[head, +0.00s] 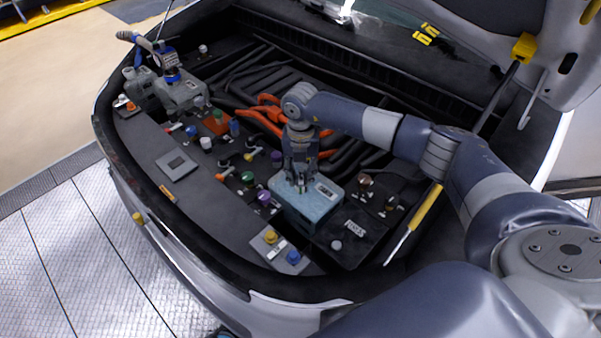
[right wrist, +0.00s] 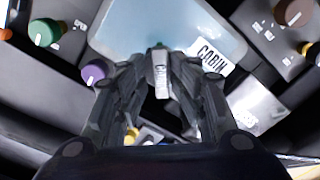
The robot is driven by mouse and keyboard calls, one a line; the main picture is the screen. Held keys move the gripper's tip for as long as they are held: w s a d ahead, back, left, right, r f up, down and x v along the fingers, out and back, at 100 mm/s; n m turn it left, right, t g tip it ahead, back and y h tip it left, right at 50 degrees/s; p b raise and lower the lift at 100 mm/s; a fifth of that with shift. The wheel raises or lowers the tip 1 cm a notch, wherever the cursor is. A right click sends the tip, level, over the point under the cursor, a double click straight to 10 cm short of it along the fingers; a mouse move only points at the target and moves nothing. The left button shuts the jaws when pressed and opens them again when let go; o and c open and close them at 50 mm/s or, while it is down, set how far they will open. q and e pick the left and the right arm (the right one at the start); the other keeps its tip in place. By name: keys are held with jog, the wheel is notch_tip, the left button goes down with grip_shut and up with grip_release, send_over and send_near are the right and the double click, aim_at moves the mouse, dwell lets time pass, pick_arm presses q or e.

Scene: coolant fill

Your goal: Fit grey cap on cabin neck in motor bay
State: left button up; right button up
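The cabin tank (head: 312,207) is a pale blue box in the motor bay, and it also shows in the right wrist view (right wrist: 125,35) with its CABIN label (right wrist: 209,56). My right gripper (head: 300,178) points down over the tank's top. In the right wrist view its fingers (right wrist: 160,72) close in on a small light grey piece (right wrist: 161,82), which looks like the grey cap. A bit of green shows just beyond the fingertips. The fingers hide most of the neck, and I cannot tell whether the cap touches it. My left gripper is not in view.
Several coloured caps, among them a purple one (head: 264,197), stand left of the tank. A dark FUSES box (head: 353,228) is close on its right. Orange hoses (head: 262,118) run behind. A grey reservoir (head: 182,94) stands far left.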

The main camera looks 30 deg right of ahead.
aim_at(301, 177)
notch_tip(301, 177, up, 12)
dwell(0.5)
jog(key=shift+s, duration=0.1)
